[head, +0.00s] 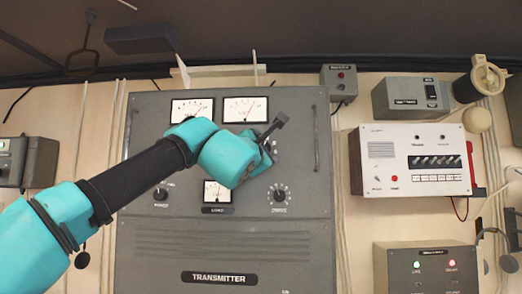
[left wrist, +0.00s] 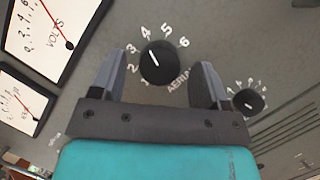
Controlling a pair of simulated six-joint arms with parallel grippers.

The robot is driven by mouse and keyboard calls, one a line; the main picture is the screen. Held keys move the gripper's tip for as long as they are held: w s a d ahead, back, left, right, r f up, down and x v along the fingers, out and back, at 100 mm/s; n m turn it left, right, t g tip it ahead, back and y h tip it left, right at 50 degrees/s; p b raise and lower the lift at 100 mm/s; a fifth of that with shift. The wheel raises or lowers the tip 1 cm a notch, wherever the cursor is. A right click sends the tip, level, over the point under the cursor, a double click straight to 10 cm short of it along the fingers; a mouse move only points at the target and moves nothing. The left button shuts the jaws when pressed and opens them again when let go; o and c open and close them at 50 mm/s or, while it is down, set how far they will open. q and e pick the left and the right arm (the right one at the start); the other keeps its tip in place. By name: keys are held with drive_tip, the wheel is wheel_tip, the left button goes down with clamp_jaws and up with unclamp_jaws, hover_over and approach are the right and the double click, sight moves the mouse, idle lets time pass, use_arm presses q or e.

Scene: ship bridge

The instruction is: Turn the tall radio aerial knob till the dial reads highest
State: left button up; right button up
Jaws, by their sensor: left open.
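The tall grey radio marked TRANSMITTER (head: 150,244) faces me. Its black AERIAL knob (left wrist: 160,62) shows in the left wrist view, its white pointer aimed between 3 and 4. My left gripper (left wrist: 160,80) is open, with one finger on each side of the knob and gaps between. In the head view the left gripper (head: 275,137) and its arm hide most of that knob. The radio has a top left dial (head: 193,110), a top right dial (head: 245,109) marked VOLTS in the wrist view, and a lower small dial (head: 217,192) with a near-upright needle. My right gripper is out of view.
Another numbered knob (left wrist: 248,102) sits close to the right finger; in the head view a lower right knob (head: 279,195) shows. A lower left knob (head: 160,194) lies under my arm. A vertical handle (head: 316,138) edges the panel. A white unit (head: 415,160) hangs at right.

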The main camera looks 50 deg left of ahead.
use_arm(q)
drive_tip(key=shift+s, duration=0.1)
drive_tip(key=v, duration=1.7)
drive_tip(key=shift+d, duration=0.15)
idle(0.6)
idle(0.6)
